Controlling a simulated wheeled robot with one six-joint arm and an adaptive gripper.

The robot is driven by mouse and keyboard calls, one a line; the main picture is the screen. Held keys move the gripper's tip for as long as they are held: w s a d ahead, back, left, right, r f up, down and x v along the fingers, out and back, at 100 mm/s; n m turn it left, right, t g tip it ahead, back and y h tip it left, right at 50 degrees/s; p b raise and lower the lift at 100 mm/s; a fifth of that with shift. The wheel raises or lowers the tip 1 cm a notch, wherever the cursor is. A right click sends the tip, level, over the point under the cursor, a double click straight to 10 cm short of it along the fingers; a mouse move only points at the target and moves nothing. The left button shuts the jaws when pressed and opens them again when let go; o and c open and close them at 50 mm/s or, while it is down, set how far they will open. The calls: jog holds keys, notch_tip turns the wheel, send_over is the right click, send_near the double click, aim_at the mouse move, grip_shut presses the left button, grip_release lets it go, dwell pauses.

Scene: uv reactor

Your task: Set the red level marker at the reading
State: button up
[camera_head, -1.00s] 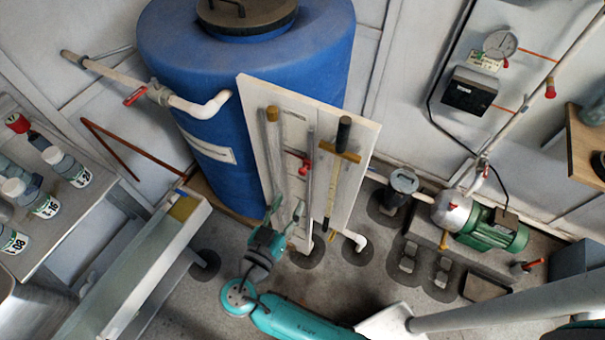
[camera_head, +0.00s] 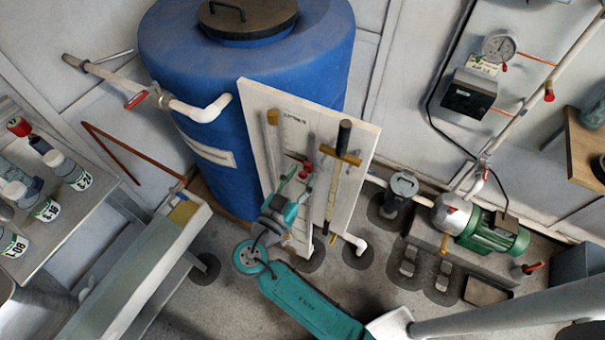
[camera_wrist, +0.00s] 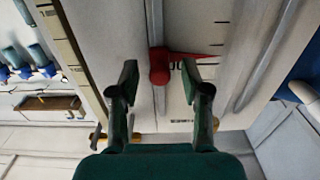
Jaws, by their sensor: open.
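The red level marker (camera_head: 307,165) sits on a thin upright grey rod (camera_head: 311,143) on the white board (camera_head: 362,137) in front of the blue tank. In the wrist view the marker (camera_wrist: 159,66) is a red collar around the rod (camera_wrist: 157,25), with a thin red pointer reaching right over black scale ticks (camera_wrist: 222,42). The numbers there are too small to read surely. My gripper (camera_head: 295,181) is in front of the board at the marker. In the wrist view my gripper (camera_wrist: 160,80) is open, one finger on each side of the marker, with gaps to it.
A dipstick with a wooden cross handle (camera_head: 341,155) stands on the board right of the rod. The blue tank (camera_head: 215,65) is behind, a metal trough (camera_head: 150,265) at left.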

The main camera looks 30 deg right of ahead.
jog(key=shift+w+d, duration=0.35)
jog(key=shift+d, duration=0.1)
grip_shut()
notch_tip(320, 180, down, 9)
dwell(0.3)
grip_release()
jog(key=shift+s+a, duration=0.1)
jog(key=v, duration=1.1)
jog(key=shift+s+a, duration=0.2)
jog(key=shift+a, duration=0.15)
